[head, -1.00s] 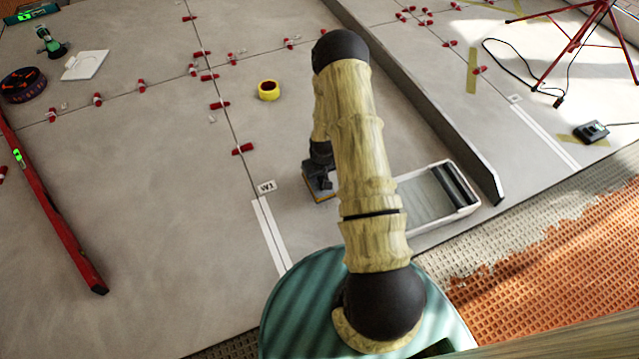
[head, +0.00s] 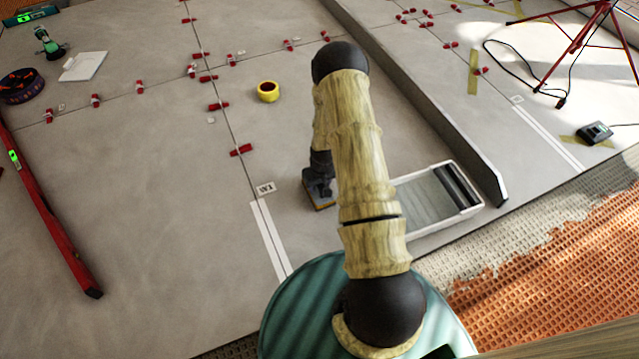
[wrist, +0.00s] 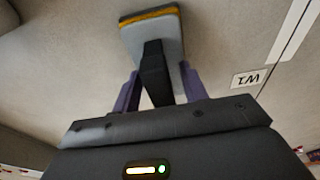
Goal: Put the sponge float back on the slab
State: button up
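The sponge float (wrist: 171,38) has a grey plate, an orange-yellow layer along its edge and a dark handle. In the wrist view it lies just beyond the purple fingers of my gripper (wrist: 160,85), with its handle between them. My gripper appears shut on the handle. In the head view the float (head: 322,205) is partly hidden under my dark gripper (head: 320,180), low over the grey slab (head: 160,200), right of the W1 label (head: 265,188). I cannot tell whether its underside touches the slab.
A white tray (head: 402,187) with dark rollers stands right of my arm. A raised grey strip (head: 430,105) runs behind it. A yellow tape roll (head: 268,91) and several red clips lie farther back. A red level (head: 55,225) lies left. Slab left of the label is clear.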

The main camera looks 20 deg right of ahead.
jog(key=shift+r, duration=0.1)
notch_tip(320, 180, up, 12)
jog(key=s+p, duration=0.2)
jog(key=p, duration=0.6)
dwell(0.4)
jog(key=s+a+r, duration=0.2)
jog(key=a+r, duration=0.1)
jog(key=r, duration=0.7)
jog(key=s+a+r, duration=0.2)
jog(key=a+r, duration=0.1)
jog(key=r, duration=0.6)
jog(key=s+a+r, duration=0.4)
jog(key=s+r, duration=0.7)
jog(key=shift+s+a+r+t, duration=0.15)
jog(key=shift+s+a+t, duration=0.05)
jog(key=shift+a+t, duration=0.2)
